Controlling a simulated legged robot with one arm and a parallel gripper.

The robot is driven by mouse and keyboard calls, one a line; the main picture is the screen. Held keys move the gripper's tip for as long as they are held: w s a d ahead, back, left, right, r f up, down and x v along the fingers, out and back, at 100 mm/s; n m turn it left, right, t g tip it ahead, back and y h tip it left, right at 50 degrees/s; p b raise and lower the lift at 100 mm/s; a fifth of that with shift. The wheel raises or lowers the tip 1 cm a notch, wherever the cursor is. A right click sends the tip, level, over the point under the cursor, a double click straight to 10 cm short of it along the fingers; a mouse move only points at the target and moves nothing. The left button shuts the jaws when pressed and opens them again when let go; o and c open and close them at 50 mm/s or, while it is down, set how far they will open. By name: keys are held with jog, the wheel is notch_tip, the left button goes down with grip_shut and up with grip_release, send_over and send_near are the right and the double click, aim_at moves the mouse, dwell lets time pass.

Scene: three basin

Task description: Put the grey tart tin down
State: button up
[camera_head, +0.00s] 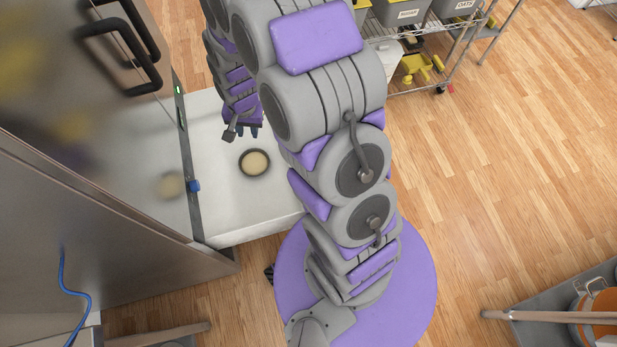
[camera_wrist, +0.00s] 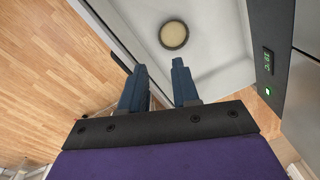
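The tart tin (camera_head: 254,162) is a small round dish with a dark grey rim and a pale, cream-coloured inside. It sits upright on the floor of a white basin-like compartment (camera_head: 222,190). In the wrist view the tin (camera_wrist: 174,35) lies beyond my fingertips, with white floor showing around it. My gripper (camera_head: 247,131) is just behind the tin in the head view, apart from it. In the wrist view my gripper (camera_wrist: 159,66) has its two dark blue fingers spread with nothing between them.
A tall steel cabinet front (camera_head: 100,150) with dark handles and a green-lit display (camera_wrist: 267,62) borders the compartment. A wire shelf (camera_head: 440,60) with grey bins stands at the back. A grey cart (camera_head: 560,335) is at lower right. Wooden floor is open on the right.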

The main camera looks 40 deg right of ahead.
jog(key=s+r+n+g, duration=0.1)
jog(key=s+r+n, duration=0.3)
jog(key=s+r, duration=0.6)
jog(key=s+r+n+g, duration=0.1)
jog(key=s+r+n, duration=0.2)
jog(key=s+r, duration=0.8)
jog(key=s, duration=0.8)
jog(key=shift+s+a+r+n+g, duration=0.15)
jog(key=shift+s+a+n+g, duration=0.15)
jog(key=shift+s+n, duration=0.1)
